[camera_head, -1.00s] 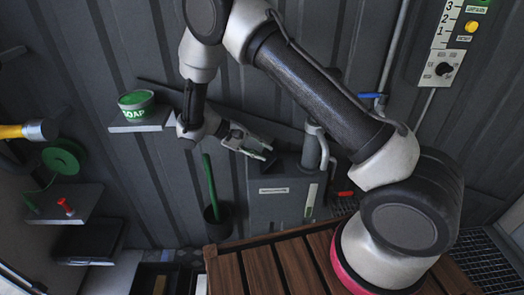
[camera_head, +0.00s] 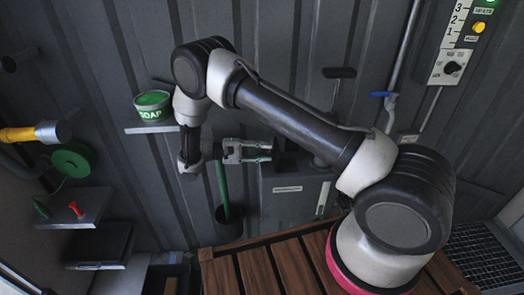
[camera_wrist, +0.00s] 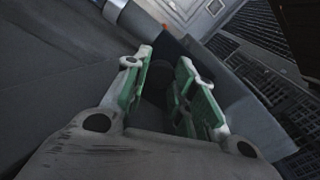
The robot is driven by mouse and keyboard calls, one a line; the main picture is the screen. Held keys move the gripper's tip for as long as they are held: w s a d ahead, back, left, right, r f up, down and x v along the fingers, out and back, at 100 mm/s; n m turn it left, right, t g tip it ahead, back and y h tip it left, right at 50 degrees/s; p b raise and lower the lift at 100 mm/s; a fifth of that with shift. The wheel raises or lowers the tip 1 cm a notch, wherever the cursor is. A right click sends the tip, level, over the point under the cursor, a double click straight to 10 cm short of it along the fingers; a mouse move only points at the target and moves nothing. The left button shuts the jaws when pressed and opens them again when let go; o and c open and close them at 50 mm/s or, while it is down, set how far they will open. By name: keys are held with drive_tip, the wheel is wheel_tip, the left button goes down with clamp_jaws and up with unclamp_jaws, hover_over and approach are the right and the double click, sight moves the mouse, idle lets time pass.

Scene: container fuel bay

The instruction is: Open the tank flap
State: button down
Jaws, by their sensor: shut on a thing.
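The grey tank (camera_head: 290,205) with a white label stands low against the wall, right of the bin. A dark piece that looks like its flap (camera_head: 288,160) is at the tank's top, and how far it is tilted I cannot tell. My gripper (camera_head: 268,152) reaches in from the left, level with it, with its fingertips at its left edge. In the wrist view, the green-padded fingers (camera_wrist: 160,85) stand a little apart with a dark thing between them. They are shut on this dark part, and its hold point is partly hidden.
A green soap tub (camera_head: 152,104) sits on a small shelf at the left. A bin (camera_head: 229,222) with a green handle stands left of the tank. A wooden slatted deck (camera_head: 255,268) lies in front. A blue-handled valve (camera_head: 384,94) is on the right wall pipe.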

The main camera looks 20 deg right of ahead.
drive_tip(key=shift+r, duration=0.1)
drive_tip(key=c, duration=1.1)
unclamp_jaws()
